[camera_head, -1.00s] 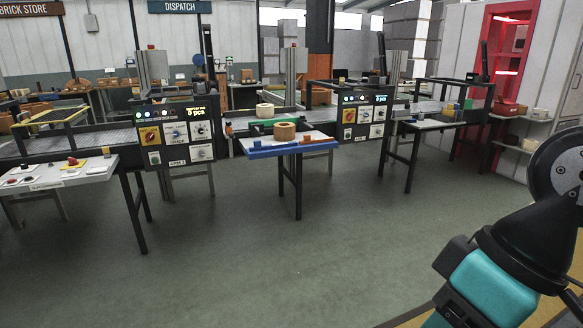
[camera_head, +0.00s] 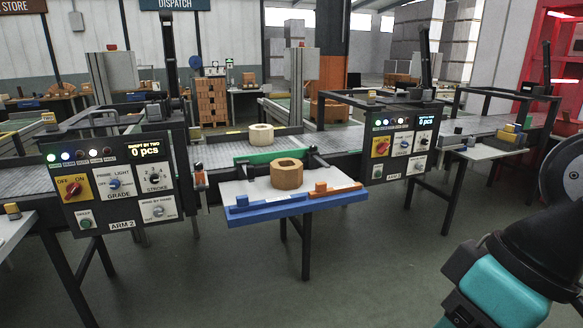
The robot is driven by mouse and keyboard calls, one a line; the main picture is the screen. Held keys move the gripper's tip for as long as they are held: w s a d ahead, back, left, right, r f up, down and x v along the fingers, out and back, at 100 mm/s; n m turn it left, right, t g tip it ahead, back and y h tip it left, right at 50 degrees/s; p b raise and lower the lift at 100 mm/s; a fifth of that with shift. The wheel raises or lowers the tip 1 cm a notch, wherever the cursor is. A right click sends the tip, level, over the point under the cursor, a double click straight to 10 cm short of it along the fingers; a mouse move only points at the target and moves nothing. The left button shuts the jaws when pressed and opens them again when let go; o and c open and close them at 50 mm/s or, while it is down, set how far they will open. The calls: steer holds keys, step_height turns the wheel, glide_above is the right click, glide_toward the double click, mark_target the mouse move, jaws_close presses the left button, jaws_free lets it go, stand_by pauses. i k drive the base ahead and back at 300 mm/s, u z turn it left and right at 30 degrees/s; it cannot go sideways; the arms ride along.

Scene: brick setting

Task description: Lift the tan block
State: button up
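An orange-tan, thick ring-like block with a hole in its top (camera_head: 287,174) sits on the small white-topped table (camera_head: 247,190) in the middle of the view. A paler, cream-tan block of similar shape (camera_head: 261,135) sits behind it on the conveyor line. I cannot tell from colour alone which one is the tan block. Both stand apart from my arm. Part of my arm, black and teal, shows at the lower right. My gripper is not in view.
The small table has a blue front rail (camera_head: 260,213) and an orange piece (camera_head: 333,193). Control panels (camera_head: 122,185) and (camera_head: 400,143) flank it. A green strip (camera_head: 270,155) lies behind it. The grey floor (camera_head: 370,260) in front is clear.

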mark_target(286, 174)
steer(key=i, duration=0.7)
steer(key=u, duration=2)
steer(key=i, duration=2.5)
steer(key=z, duration=2.1)
steer(key=i, duration=0.5)
steer(key=u, duration=0.1)
